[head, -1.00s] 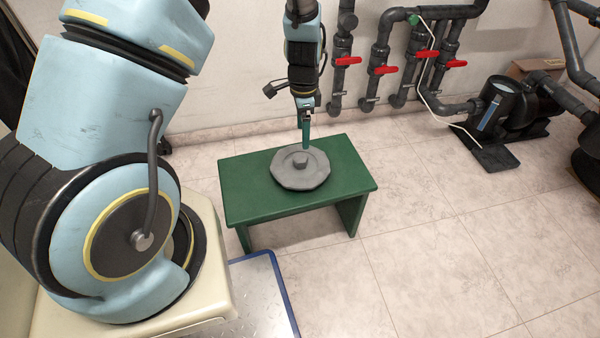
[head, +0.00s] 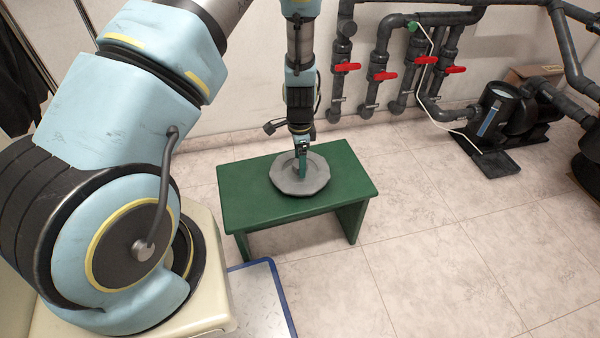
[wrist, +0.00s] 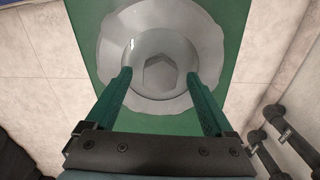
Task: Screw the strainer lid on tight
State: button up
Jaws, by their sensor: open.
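The grey strainer lid (head: 313,182) lies flat on the green bench (head: 240,210). It has a scalloped rim and a raised knob at its centre. In the wrist view the lid (wrist: 205,35) fills the upper middle, with its angular knob (wrist: 159,73) between and just beyond my fingertips. My gripper (head: 301,176) points down over the middle of the lid. In the wrist view its two green fingers (wrist: 159,82) are spread wide, one to each side of the knob, with nothing held. I cannot tell how far the fingertips are above the lid.
Grey pipes with red-handled valves (head: 383,76) run along the back wall. A dark pump with a clear-topped housing (head: 498,108) stands on the floor at the right. Tiled floor (head: 430,240) is free between bench and pump.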

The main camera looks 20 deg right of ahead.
jog(key=shift+c, duration=0.2)
grip_shut()
dwell(0.4)
dwell(0.3)
